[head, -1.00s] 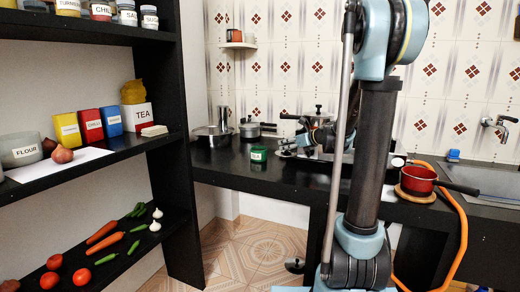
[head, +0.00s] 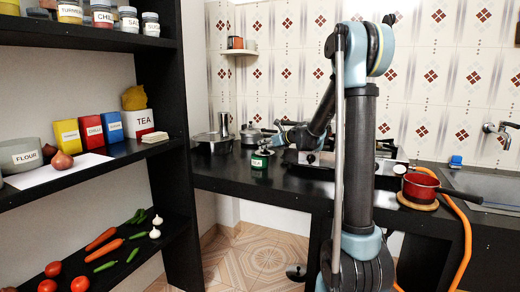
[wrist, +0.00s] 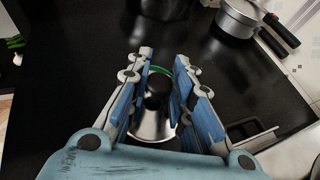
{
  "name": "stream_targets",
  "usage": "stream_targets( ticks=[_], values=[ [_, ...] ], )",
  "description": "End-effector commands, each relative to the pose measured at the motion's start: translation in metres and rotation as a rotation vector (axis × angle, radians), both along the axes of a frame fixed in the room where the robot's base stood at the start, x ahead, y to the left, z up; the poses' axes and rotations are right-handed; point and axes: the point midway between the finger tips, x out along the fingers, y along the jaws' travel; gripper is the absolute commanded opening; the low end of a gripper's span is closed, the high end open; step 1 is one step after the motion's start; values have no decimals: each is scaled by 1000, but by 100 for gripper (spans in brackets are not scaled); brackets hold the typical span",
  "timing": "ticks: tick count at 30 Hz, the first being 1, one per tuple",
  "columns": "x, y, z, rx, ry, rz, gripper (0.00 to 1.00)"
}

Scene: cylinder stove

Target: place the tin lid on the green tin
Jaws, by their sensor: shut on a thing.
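The green tin (head: 260,162) stands on the dark counter, its white label facing my body. In the wrist view, only a green arc of the tin (wrist: 160,69) shows beyond the lid. The tin lid (wrist: 152,127) is silver with a black knob, and my gripper (wrist: 164,62) is shut on the knob. In the head view, my gripper (head: 266,143) is right over the tin and the lid is small between them. I cannot tell whether lid and tin touch.
A stove (head: 310,158) is right of the tin. Steel pots (head: 215,143) stand behind it at left. A red saucepan (head: 420,187) sits on a round board near the sink. The counter in front of the tin is clear.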

Motion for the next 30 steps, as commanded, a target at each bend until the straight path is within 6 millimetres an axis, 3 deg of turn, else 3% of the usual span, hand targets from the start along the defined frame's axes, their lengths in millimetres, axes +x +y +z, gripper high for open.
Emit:
stream_targets(
  ticks=[9,13,23,24,26,27,30],
  values=[
    [27,29,0,0,0,1,0],
    [26,27,-14,0,0,-1,0],
    [25,27,-17,0,0,-1,0],
    [25,27,-17,0,0,-1,23],
    [25,27,-17,0,0,-1,37],
    [25,27,-17,0,0,-1,41],
    [25,27,-17,0,0,-1,41]
  ],
)
